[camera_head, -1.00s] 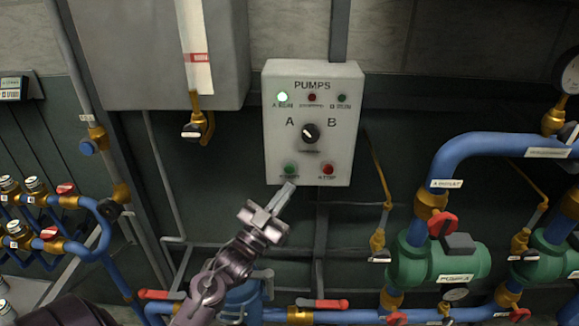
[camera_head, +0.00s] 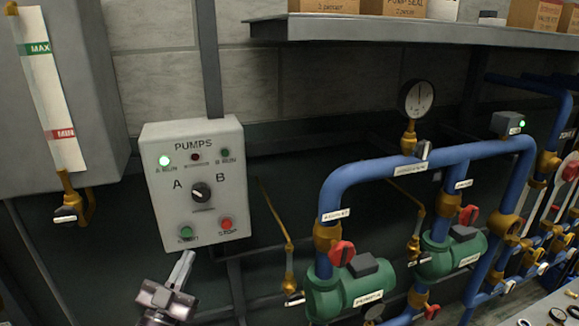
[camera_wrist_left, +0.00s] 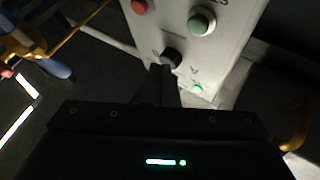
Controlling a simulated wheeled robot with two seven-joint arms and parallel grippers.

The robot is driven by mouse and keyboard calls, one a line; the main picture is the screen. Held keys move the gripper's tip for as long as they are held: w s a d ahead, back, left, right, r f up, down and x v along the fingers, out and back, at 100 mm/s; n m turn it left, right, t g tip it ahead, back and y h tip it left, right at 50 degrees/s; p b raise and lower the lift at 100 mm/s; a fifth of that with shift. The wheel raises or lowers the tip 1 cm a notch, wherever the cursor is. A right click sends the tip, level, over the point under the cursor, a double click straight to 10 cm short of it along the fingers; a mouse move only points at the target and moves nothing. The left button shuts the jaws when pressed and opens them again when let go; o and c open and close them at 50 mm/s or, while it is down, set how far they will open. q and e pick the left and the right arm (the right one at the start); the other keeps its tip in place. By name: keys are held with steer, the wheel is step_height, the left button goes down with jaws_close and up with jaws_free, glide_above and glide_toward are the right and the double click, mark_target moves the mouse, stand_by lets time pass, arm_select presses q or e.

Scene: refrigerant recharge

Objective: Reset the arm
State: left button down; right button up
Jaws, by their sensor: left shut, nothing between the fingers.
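My left gripper (camera_head: 184,262) is shut and empty, just below the lower edge of the pump control box. In the left wrist view its fingers (camera_wrist_left: 158,80) point toward the box face. The white PUMPS box (camera_head: 155,142) has a lit green A RUN lamp (camera_head: 164,160) and a black A/B selector knob (camera_head: 201,192). A green start button (camera_head: 186,233) and a red stop button (camera_head: 226,224) sit along its bottom. In the left wrist view the green button (camera_wrist_left: 202,22) and red button (camera_wrist_left: 139,6) also show. My right gripper is not in view.
To the right stand blue pipes (camera_head: 345,185) with green pumps (camera_head: 335,298) and red-handled valves. A pressure gauge (camera_head: 416,97) sits above them. A grey tank with a level strip (camera_head: 47,95) hangs at left. A shelf (camera_head: 420,32) with boxes runs along the top.

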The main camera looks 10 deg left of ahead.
arm_select(q)
steer(key=s+d+f+n+g+y, duration=0.1)
steer(key=s+d+f+g+y, duration=0.1)
steer(key=d+f+g, duration=0.65)
steer(key=s+d+f+g, duration=0.25)
steer(key=s+g, duration=0.35)
steer(key=s, duration=0.3)
steer(key=s+d+f+g, duration=0.2)
steer(key=s+f+g, duration=0.2)
steer(key=s+g, duration=0.3)
steer(key=s+f, duration=0.2)
steer(key=f, duration=1.4)
steer(key=s+f, duration=0.3)
steer(key=f, duration=1.3)
steer(key=s+a+f, duration=0.3)
steer(key=s+f, duration=1.3)
steer(key=s, duration=0.1)
steer(key=shift+s+a+g, duration=0.2)
steer(key=shift+s+g, duration=0.2)
steer(key=shift+g, duration=0.05)
